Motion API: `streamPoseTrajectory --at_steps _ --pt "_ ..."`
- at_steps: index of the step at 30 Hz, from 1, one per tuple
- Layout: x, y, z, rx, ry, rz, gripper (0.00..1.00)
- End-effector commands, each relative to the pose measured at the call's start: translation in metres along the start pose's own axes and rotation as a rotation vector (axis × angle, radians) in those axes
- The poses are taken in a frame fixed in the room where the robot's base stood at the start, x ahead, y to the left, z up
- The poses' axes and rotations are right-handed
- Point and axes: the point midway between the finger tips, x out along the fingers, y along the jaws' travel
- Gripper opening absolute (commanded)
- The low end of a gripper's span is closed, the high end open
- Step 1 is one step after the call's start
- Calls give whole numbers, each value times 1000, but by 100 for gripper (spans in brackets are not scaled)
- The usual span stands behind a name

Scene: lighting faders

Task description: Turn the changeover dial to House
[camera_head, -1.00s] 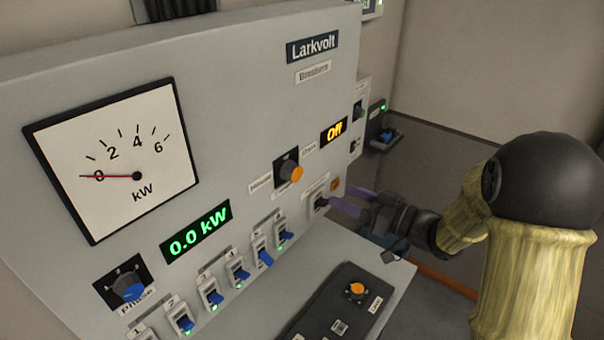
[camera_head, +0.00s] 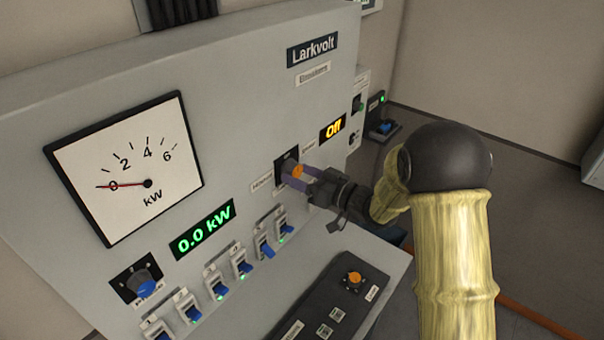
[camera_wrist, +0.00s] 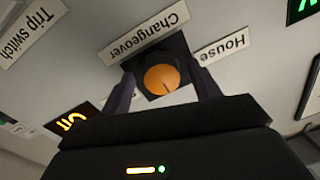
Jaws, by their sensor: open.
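The changeover dial (camera_head: 293,169) is an orange knob on a black square plate on the grey panel. In the wrist view the dial (camera_wrist: 162,79) sits between my two fingers, with a dark pointer line on its face toward the lower right. The "Changeover" label (camera_wrist: 145,33) and the "House" label (camera_wrist: 222,47) lie beside its plate. The amber display (camera_head: 333,128) reads "Off". My gripper (camera_head: 302,173) is open at the dial, one finger on each side; it also shows in the wrist view (camera_wrist: 162,90). I cannot tell whether the fingers touch the knob.
A row of blue breaker switches (camera_head: 241,263) runs below and left of the dial. A kW meter (camera_head: 125,168) and a green "0.0 kW" display (camera_head: 203,230) are to the left. A black console with an orange knob (camera_head: 354,278) lies below my gripper.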

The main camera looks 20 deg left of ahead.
Motion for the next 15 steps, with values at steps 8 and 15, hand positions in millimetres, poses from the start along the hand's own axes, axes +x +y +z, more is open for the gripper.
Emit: streamPoseTrajectory --at_steps 8,15 --pt "0 0 0 0 0 0 25" --pt "0 0 0 -6 0 0 18"
